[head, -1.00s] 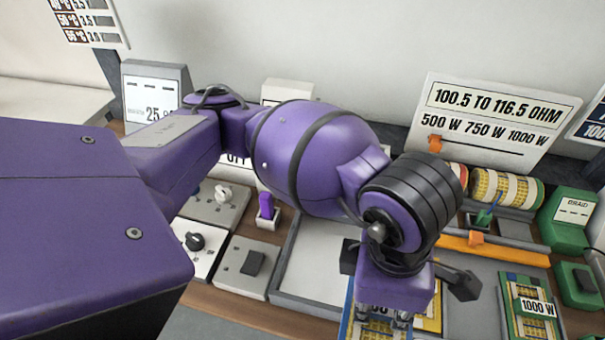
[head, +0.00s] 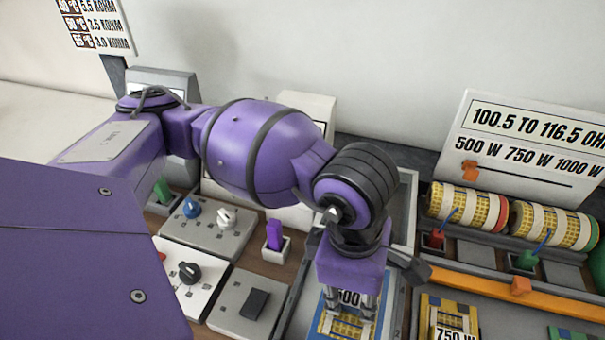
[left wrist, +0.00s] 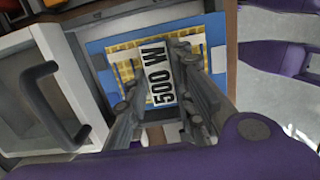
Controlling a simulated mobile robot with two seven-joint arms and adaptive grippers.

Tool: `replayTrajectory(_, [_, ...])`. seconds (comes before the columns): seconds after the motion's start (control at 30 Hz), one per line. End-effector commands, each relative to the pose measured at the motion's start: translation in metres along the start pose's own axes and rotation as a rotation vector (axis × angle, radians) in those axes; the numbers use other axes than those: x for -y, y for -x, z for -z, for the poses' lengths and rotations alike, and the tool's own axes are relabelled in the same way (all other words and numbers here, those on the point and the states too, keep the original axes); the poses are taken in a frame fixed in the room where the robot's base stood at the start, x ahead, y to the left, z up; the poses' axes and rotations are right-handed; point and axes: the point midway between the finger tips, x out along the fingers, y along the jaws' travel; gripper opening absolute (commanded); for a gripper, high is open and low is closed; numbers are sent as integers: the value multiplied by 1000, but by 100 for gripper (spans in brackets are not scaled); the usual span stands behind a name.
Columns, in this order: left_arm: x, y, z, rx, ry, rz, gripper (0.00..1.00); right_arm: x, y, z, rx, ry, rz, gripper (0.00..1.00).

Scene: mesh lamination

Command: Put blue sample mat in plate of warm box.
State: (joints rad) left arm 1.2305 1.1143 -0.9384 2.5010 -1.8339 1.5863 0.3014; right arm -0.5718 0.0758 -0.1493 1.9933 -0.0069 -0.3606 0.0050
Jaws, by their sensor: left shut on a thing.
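The blue sample mat (head: 322,325) has a yellow grid and a white "500 W" label. My left gripper (head: 350,308) is shut on it, with its fingers pointing down at the label. In the left wrist view the mat (left wrist: 97,48) lies flat between the fingers (left wrist: 160,58). The mat is over the grey-rimmed plate (head: 297,312); I cannot tell whether it touches the plate. A white panel with a dark handle (left wrist: 50,95), perhaps the warm box's lid, shows left of the mat in the left wrist view. My arm hides part of the plate.
Control boxes with knobs (head: 188,272) and a black switch (head: 253,303) stand left of the plate. A purple lever (head: 274,235) is behind them. A yellow 750 W mat (head: 448,310), an orange bar (head: 480,272) and yellow rolls (head: 467,207) are at the right.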

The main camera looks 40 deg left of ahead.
Motion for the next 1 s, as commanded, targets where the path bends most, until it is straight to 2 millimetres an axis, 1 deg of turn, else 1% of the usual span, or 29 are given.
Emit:
replayTrajectory(0.03, [-7,-8,4,-2,6,-1,0,2,-3,2,-5,-3,2,40])
replayTrajectory(0.07, [-10,-10,6,-1,5,-3,0,3,-4,4,-8,-3,3,40])
replayTrajectory(0.13, [-14,-13,7,0,4,-5,0,4,-4,11,-19,-3,6,40])
replayTrajectory(0.23, [-18,-16,8,2,2,-6,0,5,-4,14,-25,-3,7,40])
replayTrajectory(0.37, [-24,-23,13,1,3,-7,0,5,-3,12,-20,-1,8,40])
replayTrajectory(0.4, [-27,-27,15,0,5,-7,0,5,-3,10,-16,-1,8,40])
replayTrajectory(0.5, [-25,-45,16,0,3,-3,0,4,-2,4,-5,1,7,40])
replayTrajectory(0.6, [-25,-55,17,1,0,-5,0,3,0,-2,5,2,6,40])
replayTrajectory(0.83, [-26,-55,16,2,0,-9,0,3,1,-6,13,2,6,40])
replayTrajectory(0.97, [-25,-59,17,2,0,-7,0,3,0,-10,18,3,6,40])
replayTrajectory(1.0, [-25,-59,17,2,0,-7,26,3,-1,-9,16,3,7,40])
